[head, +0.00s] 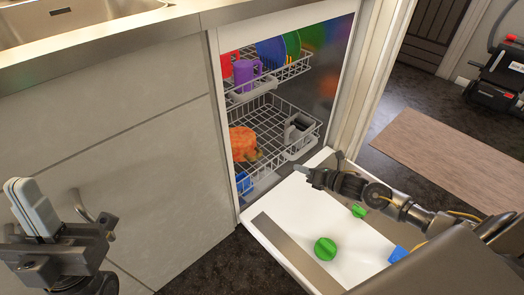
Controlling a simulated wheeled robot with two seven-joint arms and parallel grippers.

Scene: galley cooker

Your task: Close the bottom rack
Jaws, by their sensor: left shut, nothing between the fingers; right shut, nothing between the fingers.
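The dishwasher stands open with its white door (275,215) folded down. The bottom rack (272,112) is a grey wire basket low in the tub, holding an orange item (243,141) and a grey basket-like piece (298,127). Whether it is fully in is hard to tell. My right gripper (312,176) is shut and empty above the lowered door, in front of the rack's near right corner and apart from it in the picture. My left gripper (33,207) is shut and empty at the far left, in front of the grey cabinet.
The upper rack (252,90) holds a purple mug (246,72), a red item and plates. Green pieces (325,249) and a blue piece (397,254) lie on the door. Dark floor and a brown mat (450,160) lie to the right.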

